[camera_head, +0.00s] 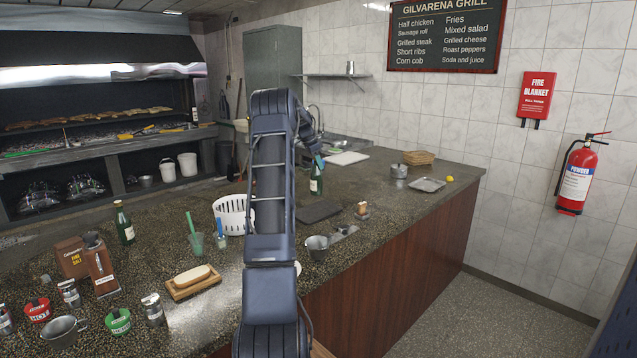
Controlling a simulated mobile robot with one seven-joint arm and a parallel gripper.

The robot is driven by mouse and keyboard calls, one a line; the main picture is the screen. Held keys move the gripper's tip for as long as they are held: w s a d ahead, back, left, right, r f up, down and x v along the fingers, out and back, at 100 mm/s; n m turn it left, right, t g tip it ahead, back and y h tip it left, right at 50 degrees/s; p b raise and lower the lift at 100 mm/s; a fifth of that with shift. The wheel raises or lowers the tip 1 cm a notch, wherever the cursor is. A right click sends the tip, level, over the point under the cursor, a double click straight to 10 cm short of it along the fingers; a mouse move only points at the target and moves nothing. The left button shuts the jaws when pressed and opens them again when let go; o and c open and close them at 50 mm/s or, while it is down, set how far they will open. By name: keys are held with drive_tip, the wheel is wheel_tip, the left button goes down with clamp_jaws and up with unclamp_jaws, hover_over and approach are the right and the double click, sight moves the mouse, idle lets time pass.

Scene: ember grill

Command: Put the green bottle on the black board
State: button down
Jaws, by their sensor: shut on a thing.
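A green bottle (316,185) with a pale label stands upright below my gripper (319,162), which is shut on its upper part. The black board (319,211) lies flat on the counter, just in front of the bottle in the picture. The bottle's base shows near the board's far edge; I cannot tell whether it touches the counter or hangs above it. My arm hides part of the board's left side. A second green bottle (124,226) stands on the counter at left, apart from my gripper.
A white basket (231,214) stands left of my arm. A metal tray (428,185) lies to the right.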

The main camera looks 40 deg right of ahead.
sight(319, 180)
drive_tip(key=shift+f, duration=4.35)
drive_tip(key=c, duration=1.1)
unclamp_jaws()
